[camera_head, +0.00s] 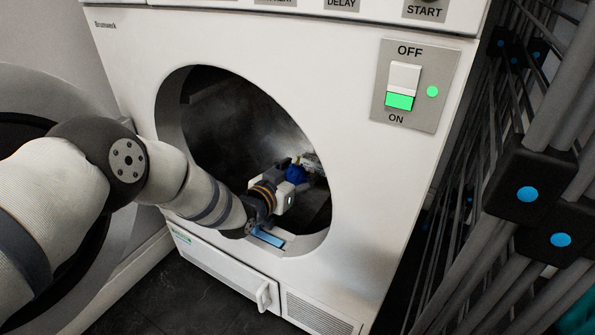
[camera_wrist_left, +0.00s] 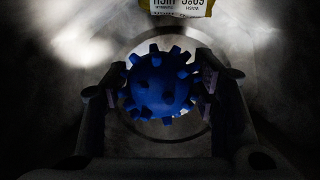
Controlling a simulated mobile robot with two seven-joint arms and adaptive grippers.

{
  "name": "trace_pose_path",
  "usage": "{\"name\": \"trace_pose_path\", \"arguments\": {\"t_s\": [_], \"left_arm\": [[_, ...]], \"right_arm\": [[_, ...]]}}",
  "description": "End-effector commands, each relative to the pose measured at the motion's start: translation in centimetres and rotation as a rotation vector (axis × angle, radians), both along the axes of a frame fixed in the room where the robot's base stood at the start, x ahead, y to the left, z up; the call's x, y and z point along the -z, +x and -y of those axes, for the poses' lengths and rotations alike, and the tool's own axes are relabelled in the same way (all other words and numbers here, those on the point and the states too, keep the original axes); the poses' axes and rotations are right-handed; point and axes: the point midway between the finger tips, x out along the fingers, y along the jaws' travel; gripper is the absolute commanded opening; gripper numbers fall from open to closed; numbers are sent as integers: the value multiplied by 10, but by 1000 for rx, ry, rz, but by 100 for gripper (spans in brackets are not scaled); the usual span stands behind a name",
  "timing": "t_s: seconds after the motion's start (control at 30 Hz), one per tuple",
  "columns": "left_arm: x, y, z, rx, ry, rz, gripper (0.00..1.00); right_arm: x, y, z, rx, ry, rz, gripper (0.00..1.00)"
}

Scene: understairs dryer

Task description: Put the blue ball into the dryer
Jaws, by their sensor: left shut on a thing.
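The white dryer (camera_head: 352,190) has its round opening uncovered, and the dark drum (camera_head: 225,120) shows inside. My left arm reaches through the opening from the left. My left gripper (camera_head: 302,171) is inside the drum near the right side of the opening, shut on the blue ball (camera_head: 295,174). In the left wrist view the knobbly blue ball (camera_wrist_left: 160,84) sits between the two fingers of the left gripper (camera_wrist_left: 158,88), with the drum's back wall behind it. My right gripper is not in view.
A panel with an ON/OFF switch (camera_head: 402,86) is on the dryer's front, with its green part showing. A yellow and white item (camera_wrist_left: 182,7) is beyond the ball. A rack of grey bars (camera_head: 560,110) stands close on the right. Another round-doored machine (camera_head: 95,265) is on the left.

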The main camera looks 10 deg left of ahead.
Motion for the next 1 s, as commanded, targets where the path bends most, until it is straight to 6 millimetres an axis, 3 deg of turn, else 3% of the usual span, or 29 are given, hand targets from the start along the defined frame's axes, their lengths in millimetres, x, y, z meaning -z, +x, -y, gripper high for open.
{"name": "trace_pose_path", "arguments": {"t_s": [0.03,0.3,0.33,0.43,0.77,0.87,1.0], "left_arm": [[11,-4,-1,1,9,-15,22],[14,-5,-2,2,13,-19,22],[15,-5,-2,2,13,-19,56],[15,-5,-2,3,14,-19,77],[15,-7,-2,3,16,-21,77],[13,-16,-6,4,16,-24,77],[3,-42,-17,-1,15,-22,77]], "right_arm": [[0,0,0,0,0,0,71],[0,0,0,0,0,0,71],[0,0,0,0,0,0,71],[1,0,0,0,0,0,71],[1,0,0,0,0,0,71],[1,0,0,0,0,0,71],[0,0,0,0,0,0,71]]}}
